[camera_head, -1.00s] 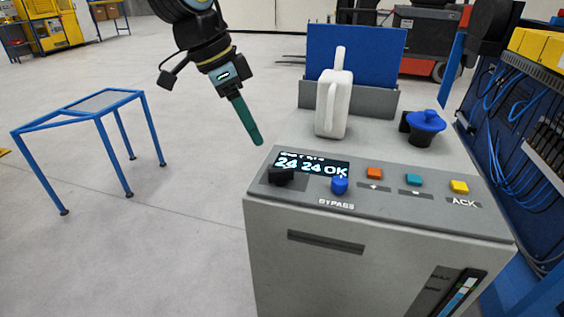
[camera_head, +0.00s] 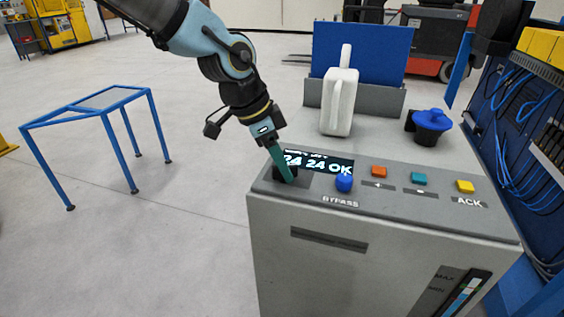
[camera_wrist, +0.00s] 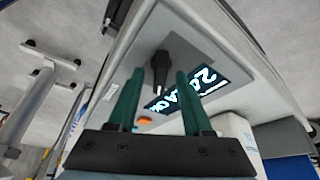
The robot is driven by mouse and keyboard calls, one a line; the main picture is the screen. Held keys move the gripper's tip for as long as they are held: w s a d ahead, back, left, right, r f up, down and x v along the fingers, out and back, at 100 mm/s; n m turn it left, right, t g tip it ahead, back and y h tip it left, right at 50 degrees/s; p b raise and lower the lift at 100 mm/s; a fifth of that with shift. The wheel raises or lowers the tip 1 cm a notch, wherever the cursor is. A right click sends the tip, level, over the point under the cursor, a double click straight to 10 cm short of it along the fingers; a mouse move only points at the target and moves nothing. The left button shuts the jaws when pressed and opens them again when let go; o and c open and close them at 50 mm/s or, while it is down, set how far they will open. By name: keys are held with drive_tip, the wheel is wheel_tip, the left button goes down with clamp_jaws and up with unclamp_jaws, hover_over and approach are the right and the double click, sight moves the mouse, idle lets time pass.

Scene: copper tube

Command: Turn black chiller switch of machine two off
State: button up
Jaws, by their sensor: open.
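The black chiller switch (camera_wrist: 160,68) is a dark knob at the left end of the machine's grey top panel. In the wrist view it lies between and just beyond the tips of my two green fingers, and my gripper (camera_wrist: 157,82) is open. In the head view my gripper (camera_head: 286,178) is at the panel's left end and hides most of the switch. I cannot tell whether the fingers touch it. The display (camera_head: 322,163) beside it reads "24 24 OK", partly covered by my gripper.
Orange (camera_head: 379,171), teal (camera_head: 419,178) and yellow (camera_head: 465,186) buttons follow to the right. A white jug (camera_head: 339,103) and a blue-capped filler (camera_head: 431,122) stand behind the panel.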

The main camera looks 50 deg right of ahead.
clamp_jaws()
idle(0.3)
idle(0.3)
